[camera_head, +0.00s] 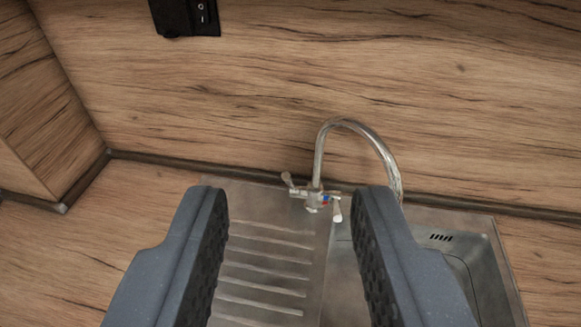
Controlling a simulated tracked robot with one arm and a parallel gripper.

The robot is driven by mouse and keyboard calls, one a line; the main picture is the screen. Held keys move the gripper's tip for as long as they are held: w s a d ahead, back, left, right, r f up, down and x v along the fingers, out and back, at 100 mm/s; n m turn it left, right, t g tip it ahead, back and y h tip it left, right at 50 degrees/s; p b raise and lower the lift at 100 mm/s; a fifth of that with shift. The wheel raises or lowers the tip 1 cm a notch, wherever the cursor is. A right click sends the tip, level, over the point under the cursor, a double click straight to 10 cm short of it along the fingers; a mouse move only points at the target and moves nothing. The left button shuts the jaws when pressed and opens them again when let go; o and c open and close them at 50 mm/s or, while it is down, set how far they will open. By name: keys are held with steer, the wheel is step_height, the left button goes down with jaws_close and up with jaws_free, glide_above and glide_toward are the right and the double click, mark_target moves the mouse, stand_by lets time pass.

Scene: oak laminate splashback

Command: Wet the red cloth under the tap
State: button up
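The tap (318,166) is a chrome gooseneck standing at the back of a steel sink unit, with its spout curving to the right. It has two lever handles, and small red and blue marks show at its base. My gripper (288,210) is open, with one dark grey finger on each side and nothing between the fingertips. The tap's base appears between the fingers, farther away. The right finger hides the lower end of the spout and part of the sink basin (478,262). No red cloth shows in this view.
A ribbed steel drainboard (262,268) lies left of the basin. Wood-look worktop (75,245) is clear at the left. A wood-look splashback (240,90) rises behind, with a black switch box (186,18) at the top. A wood-look side panel (40,95) stands at the left.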

steer(key=shift+w, duration=0.1)
steer(key=w+a+f+m+p, duration=0.1)
steer(key=w+a+f, duration=0.4)
steer(key=w+f, duration=0.45)
steer(key=w+a+f+m+p, duration=0.15)
steer(key=w+a+f, duration=0.25)
steer(key=w+f, duration=0.55)
steer(key=w+d+f+m+t+h+p, duration=0.15)
steer(key=w+f+h, duration=0.25)
steer(key=f, duration=0.5)
steer(key=w+d+f+h+p, duration=0.1)
steer(key=w+d+f+h, duration=0.25)
steer(key=f, duration=0.65)
steer(key=shift+y, duration=0.35)
steer(key=x, duration=1.2)
steer(key=shift+w+a+f, duration=0.1)
steer(key=shift+w+a, duration=0.2)
steer(key=shift+w, duration=0.15)
steer(key=shift+w+d, duration=0.1)
steer(key=shift+w, duration=0.15)
